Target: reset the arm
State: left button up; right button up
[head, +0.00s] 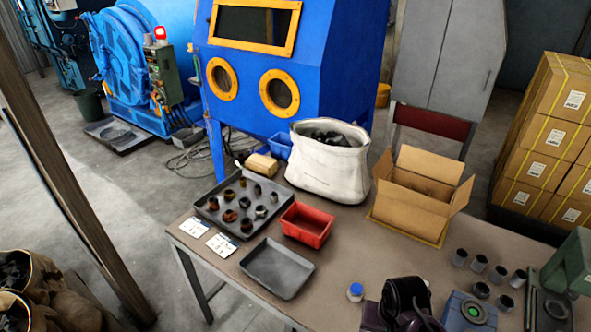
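A brown worktable (345,250) spans the lower middle. On it a grey tray (215,213) holds several small dark metal parts in rows. A red bin (307,224) and an empty grey tray (277,268) sit beside it. A white sack (330,172) with dark contents and an open cardboard box (418,190) stand at the back.
A blue blasting cabinet (300,55) and a blue drum machine (135,60) stand behind. Stacked cartons (550,140) stand right. The table's middle is clear.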

jog(key=s+r+n+t, duration=0.2)
jog(key=s+r+n, duration=0.3)
jog(key=s+r, duration=0.35)
notch_tip(320, 180, down, 34)
jog(key=s+f+b, duration=0.1)
jog(key=s+b, duration=0.2)
jog(key=b, duration=0.1)
jog(key=s+d+f+g+b, duration=0.2)
jog(key=s+d+f+b, duration=0.1)
jog(key=s+f, duration=1.6)
jog(key=shift+d+f+n, duration=0.4)
jog(key=shift+d+f, duration=0.15)
jog(key=shift+f, duration=0.2)
